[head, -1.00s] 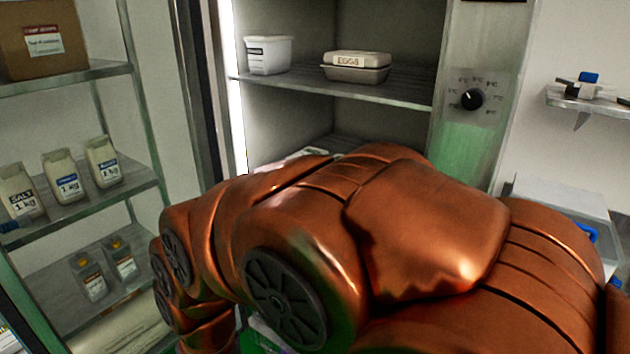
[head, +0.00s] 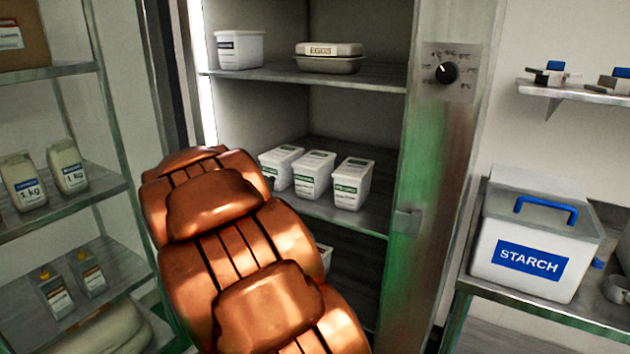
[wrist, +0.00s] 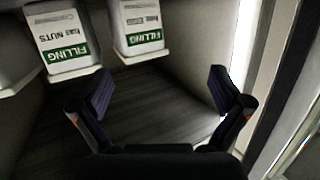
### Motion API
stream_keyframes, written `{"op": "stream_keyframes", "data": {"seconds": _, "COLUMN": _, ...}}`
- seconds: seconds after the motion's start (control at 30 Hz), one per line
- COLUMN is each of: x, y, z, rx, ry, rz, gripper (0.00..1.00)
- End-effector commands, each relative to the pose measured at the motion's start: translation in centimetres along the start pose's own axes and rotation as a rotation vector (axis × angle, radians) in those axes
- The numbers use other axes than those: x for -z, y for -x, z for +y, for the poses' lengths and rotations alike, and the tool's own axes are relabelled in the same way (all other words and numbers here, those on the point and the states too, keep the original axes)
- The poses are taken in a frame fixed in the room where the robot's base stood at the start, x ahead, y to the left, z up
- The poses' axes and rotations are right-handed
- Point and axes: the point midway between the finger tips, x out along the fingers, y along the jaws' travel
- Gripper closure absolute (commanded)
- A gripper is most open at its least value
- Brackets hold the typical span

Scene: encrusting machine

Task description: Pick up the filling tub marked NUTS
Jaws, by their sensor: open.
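The white tub marked NUTS (wrist: 62,32), with a green FILLING band, is at the upper left of the wrist view. A second FILLING tub (wrist: 138,24) stands beside it, its last word too unclear to read. My gripper (wrist: 160,78) is open and empty, with its fingers apart and the tubs beyond them; the NUTS tub lies to the left of the gap. In the head view several white tubs with green labels stand in the cabinet, including a middle one (head: 313,175) and a right one (head: 352,184); their words are too small to read. My gripper is hidden behind my arm there.
The cabinet's upper shelf (head: 375,92) holds a white tub (head: 240,49) and an EGGS box (head: 328,58). The cabinet wall with a dial (head: 446,72) is to the right. A shelving rack (head: 75,190) is at left. A STARCH bin (head: 540,235) stands at right.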

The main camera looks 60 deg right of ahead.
Motion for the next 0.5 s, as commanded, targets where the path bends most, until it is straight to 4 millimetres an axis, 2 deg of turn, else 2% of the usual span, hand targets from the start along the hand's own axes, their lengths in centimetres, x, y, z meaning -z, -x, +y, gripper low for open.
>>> {"op": "stream_keyframes", "data": {"seconds": 0.03, "x": -0.2, "y": -1.3, "z": 2.2, "rx": -0.075, "ry": 0.002, "rz": 0.037, "gripper": 0.0}}
{"op": "stream_keyframes", "data": {"seconds": 0.1, "x": 0.5, "y": -2.3, "z": 5.2, "rx": -0.173, "ry": 0.004, "rz": 0.091, "gripper": 0.0}}
{"op": "stream_keyframes", "data": {"seconds": 0.2, "x": 1.2, "y": -3.0, "z": 8.5, "rx": -0.284, "ry": 0.012, "rz": 0.148, "gripper": 0.0}}
{"op": "stream_keyframes", "data": {"seconds": 0.33, "x": 1.5, "y": -3.2, "z": 10.9, "rx": -0.366, "ry": 0.023, "rz": 0.186, "gripper": 0.0}}
{"op": "stream_keyframes", "data": {"seconds": 0.5, "x": 2.1, "y": -3.9, "z": 11.9, "rx": -0.393, "ry": 0.024, "rz": 0.201, "gripper": 0.0}}
